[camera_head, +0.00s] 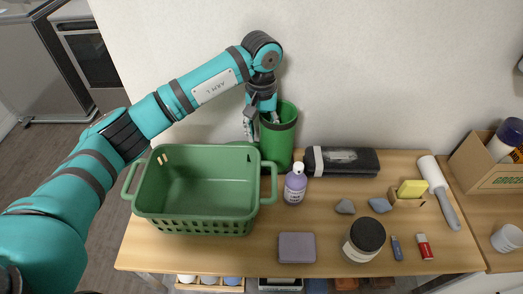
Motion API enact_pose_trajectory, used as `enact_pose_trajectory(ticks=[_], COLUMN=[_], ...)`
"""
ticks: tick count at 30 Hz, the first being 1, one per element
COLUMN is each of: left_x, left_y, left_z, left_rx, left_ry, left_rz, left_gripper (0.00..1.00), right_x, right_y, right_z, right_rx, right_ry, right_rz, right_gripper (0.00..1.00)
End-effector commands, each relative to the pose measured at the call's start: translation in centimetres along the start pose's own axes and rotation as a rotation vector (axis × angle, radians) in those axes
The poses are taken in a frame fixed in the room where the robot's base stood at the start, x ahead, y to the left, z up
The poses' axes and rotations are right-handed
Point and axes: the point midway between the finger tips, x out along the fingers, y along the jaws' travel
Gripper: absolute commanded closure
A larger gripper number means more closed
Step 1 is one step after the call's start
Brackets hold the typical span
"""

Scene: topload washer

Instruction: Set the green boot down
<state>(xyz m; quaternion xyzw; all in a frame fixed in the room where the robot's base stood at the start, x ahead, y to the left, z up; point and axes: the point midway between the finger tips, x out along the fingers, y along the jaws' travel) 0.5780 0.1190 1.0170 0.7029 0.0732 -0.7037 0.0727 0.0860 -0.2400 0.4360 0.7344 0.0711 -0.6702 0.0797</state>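The green boot (281,147) stands upright at the back of the table, close to the wall, right of the green basket. Its shaft opening faces up; part of its foot is hidden behind the basket. My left gripper (261,124) is at the top of the shaft. One finger is outside the left side of the rim and the other shows inside the opening. The fingers look spread, with the boot's wall between them. Whether the sole rests fully on the table is hard to tell. My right gripper is not in view.
The green basket (198,217) is empty at the table's left. A purple bottle (295,184) stands just in front of the boot. A black case (342,161) lies to its right. A dark-lidded jar (364,241), a lint roller (438,189) and small items lie farther right.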

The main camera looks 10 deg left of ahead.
Motion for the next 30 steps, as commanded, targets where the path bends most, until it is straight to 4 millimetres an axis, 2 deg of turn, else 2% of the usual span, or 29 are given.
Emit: enact_pose_trajectory(ticks=[6, 14, 15, 30], left_x=[0.08, 0.06, 0.05, -0.21], left_y=[0.04, 0.04, 0.05, 0.17], left_z=[-0.03, -0.02, -0.02, -0.08], left_rx=[0.001, 0.001, 0.001, 0.002], left_ry=[0.001, 0.001, 0.001, 0.004], left_rz=[0.001, 0.001, 0.001, 0.006], left_gripper=[0.65, 0.99, 1.00, 1.00], right_x=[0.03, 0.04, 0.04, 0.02], right_y=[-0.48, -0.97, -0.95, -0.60], right_z=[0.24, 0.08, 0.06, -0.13], right_rx=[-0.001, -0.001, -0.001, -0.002], right_ry=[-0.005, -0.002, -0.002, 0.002], right_rz=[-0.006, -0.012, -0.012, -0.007], right_gripper=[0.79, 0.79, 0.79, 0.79])
